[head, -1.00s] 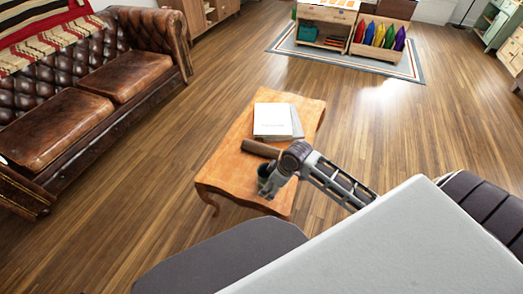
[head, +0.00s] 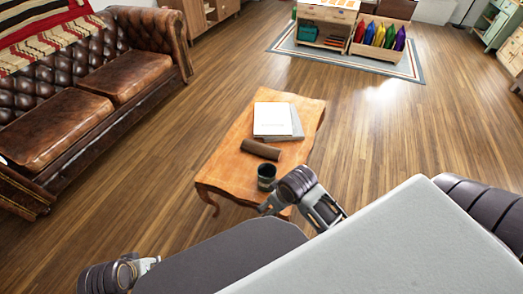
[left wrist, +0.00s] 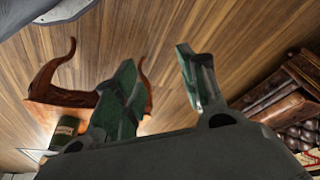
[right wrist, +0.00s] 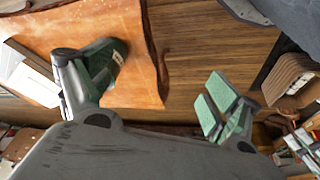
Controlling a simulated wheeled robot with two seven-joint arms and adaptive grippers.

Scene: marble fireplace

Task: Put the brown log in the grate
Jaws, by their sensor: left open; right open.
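The brown log (head: 261,149) lies on the wooden coffee table, just in front of the books. My left gripper (head: 148,264) is low at the left in the head view, away from the table. In the left wrist view its fingers (left wrist: 162,85) are apart and empty. No grate is in view.
A leather sofa (head: 80,95) stands at the left. A shelf unit (head: 322,32) stands at the back. The wood floor around the table is clear.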

